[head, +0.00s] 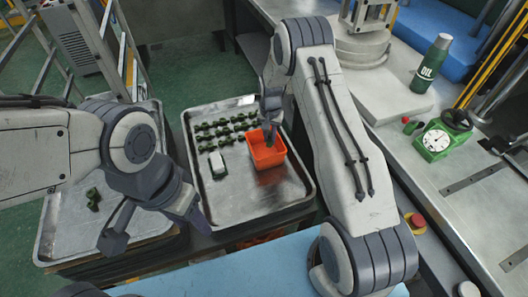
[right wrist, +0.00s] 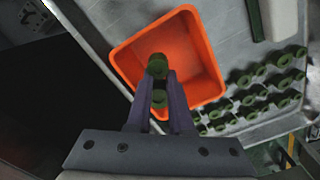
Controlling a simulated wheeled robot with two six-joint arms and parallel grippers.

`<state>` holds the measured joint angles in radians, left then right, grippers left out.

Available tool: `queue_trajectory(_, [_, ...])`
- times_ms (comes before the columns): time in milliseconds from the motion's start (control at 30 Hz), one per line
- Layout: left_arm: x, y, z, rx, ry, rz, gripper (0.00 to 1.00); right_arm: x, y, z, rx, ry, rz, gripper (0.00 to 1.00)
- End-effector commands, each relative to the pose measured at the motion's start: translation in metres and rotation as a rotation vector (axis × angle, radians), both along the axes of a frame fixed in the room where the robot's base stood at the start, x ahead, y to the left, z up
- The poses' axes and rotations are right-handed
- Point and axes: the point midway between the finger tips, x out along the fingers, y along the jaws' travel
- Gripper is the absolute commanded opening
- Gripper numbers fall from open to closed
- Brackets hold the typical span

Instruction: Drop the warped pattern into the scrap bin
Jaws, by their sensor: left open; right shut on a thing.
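In the right wrist view, my right gripper (right wrist: 160,95) is shut on a dark green wax pattern (right wrist: 157,66). The pattern shows against the inside of the orange scrap bin (right wrist: 130,62), over its opening; I cannot tell how high. In the head view the bin (head: 268,157) stands on a metal tray, and my right gripper (head: 269,132) points down at it, the pattern mostly hidden. My left gripper (head: 155,228) is open and empty, at the lower left over the edge of another tray.
The metal tray (head: 245,200) also holds rows of green patterns (head: 225,130) and a white block (head: 216,163). A second tray (head: 60,225) at left holds a green piece (head: 93,199). A green oil bottle (head: 431,64) and a dial gauge (head: 436,142) stand on the right bench.

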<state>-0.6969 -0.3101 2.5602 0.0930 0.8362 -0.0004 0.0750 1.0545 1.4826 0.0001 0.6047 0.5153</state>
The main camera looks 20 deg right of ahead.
Motion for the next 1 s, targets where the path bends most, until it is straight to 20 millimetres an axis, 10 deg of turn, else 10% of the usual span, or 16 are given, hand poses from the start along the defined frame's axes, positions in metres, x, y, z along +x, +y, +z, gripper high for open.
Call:
queue_trajectory(200, [0.0,0.0,0.0,0.0,0.0,0.0,0.5,0.001,0.001,0.0,-0.001,-0.001,0.002,0.0])
queue_trajectory(300, [0.0,0.0,0.0,0.0,0.0,0.0,0.5,0.001,0.001,0.0,0.0,0.0,0.002,0.54])
queue_trajectory(667, [0.0,0.0,0.0,0.0,0.0,0.0,0.5,0.001,0.002,0.002,0.0,-0.001,0.003,0.54])
queue_trajectory(1000, [0.0,0.0,-0.009,0.0,0.0,0.0,0.5,0.002,0.002,0.059,-0.001,-0.004,0.002,0.54])
